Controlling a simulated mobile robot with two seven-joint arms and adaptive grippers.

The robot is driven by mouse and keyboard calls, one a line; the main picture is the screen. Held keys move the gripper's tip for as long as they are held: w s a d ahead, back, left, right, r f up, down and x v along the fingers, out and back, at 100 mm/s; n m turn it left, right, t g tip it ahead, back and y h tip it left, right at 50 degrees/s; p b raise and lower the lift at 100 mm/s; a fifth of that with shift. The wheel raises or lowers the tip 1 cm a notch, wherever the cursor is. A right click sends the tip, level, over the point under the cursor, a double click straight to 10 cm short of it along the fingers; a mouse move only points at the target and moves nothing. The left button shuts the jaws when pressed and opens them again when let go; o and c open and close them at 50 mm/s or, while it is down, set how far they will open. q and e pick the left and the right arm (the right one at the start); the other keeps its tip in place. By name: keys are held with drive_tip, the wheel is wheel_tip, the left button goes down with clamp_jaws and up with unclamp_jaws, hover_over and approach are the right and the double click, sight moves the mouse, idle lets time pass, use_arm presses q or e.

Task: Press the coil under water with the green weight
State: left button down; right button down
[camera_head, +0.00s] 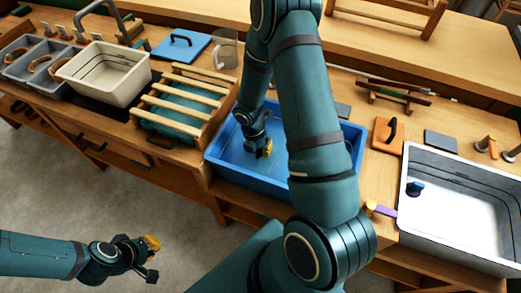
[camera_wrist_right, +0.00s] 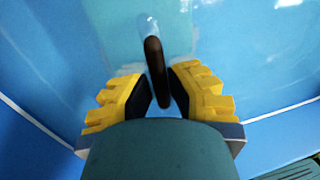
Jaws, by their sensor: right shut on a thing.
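My right gripper (camera_head: 265,150) is low inside the blue water basin (camera_head: 222,160). In the right wrist view, its yellow-padded fingers (camera_wrist_right: 160,92) are shut on a narrow dark brown thing (camera_wrist_right: 156,65), which looks like the coil seen edge-on. Its full shape is hidden, and I cannot tell how deep it is in the water. My left gripper (camera_head: 151,258) is open and empty above the floor, at lower left. I cannot clearly make out the green weight; a dark green piece (camera_head: 141,45) shows at the back left, partly hidden.
A slatted wooden rack (camera_head: 185,92) stands left of the basin, with a cream tub (camera_head: 105,72) and grey trays holding brown rings beyond. A blue board (camera_head: 180,47) and clear jug (camera_head: 225,50) are behind. An orange handled block (camera_head: 387,137) and white-floored sink (camera_head: 450,205) are right.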

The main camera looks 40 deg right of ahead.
idle(0.4)
drive_tip(key=shift+c, duration=2.1)
unclamp_jaws()
wheel_tip(320, 180, up, 6)
drive_tip(key=p, duration=0.5)
drive_tip(key=shift+f, duration=0.1)
wheel_tip(320, 180, up, 3)
drive_tip(key=p, duration=0.3)
drive_tip(key=shift+r, duration=0.2)
wheel_tip(320, 180, up, 8)
drive_tip(key=p, duration=0.6)
